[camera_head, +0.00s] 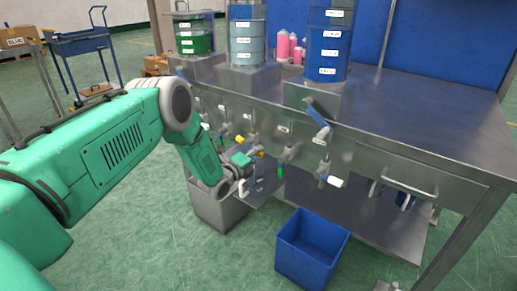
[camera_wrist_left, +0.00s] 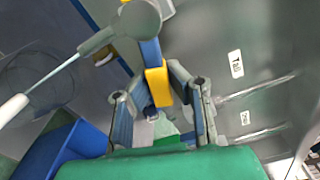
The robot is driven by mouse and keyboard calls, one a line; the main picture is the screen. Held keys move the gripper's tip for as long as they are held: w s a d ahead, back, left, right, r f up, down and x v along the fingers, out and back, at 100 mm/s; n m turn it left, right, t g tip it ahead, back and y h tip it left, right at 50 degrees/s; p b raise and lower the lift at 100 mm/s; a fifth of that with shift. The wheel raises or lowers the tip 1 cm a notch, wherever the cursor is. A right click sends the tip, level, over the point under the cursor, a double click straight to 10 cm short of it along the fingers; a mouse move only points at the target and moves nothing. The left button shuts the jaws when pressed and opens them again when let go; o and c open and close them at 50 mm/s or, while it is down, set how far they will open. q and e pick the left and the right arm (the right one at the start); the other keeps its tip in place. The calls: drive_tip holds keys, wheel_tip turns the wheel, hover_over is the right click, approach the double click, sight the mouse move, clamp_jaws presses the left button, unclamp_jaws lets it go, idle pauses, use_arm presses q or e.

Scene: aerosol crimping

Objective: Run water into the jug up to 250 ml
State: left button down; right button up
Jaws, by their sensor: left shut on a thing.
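My left gripper (camera_head: 244,172) reaches in to the row of taps on the front of the steel bench. In the left wrist view its two fingers (camera_wrist_left: 160,82) are closed around the yellow sleeve (camera_wrist_left: 157,88) of a blue tap lever. The lever joins a round grey valve body (camera_wrist_left: 140,20). In the head view the wrist and fingers partly hide this tap. A small clear shape (camera_head: 259,184), perhaps the jug, shows beside the gripper below the taps; its water level and marks cannot be read. My right gripper is not in view.
Clear tanks of green (camera_head: 194,40), pale blue (camera_head: 247,42) and dark blue liquid (camera_head: 328,52) stand on the steel bench (camera_head: 430,110). A blue bin (camera_head: 311,248) and a grey bin (camera_head: 215,208) stand on the floor below. Pink bottles (camera_head: 283,45) stand behind the tanks.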

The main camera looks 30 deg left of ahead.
use_arm(q)
drive_tip(key=shift+s+a+f+m, duration=0.15)
drive_tip(key=shift+f+m, duration=0.55)
drive_tip(key=shift+m, duration=0.3)
drive_tip(key=c, duration=1.5)
unclamp_jaws()
drive_tip(key=shift+r, duration=0.1)
drive_tip(key=s+a, duration=0.1)
drive_tip(key=s, duration=1.1)
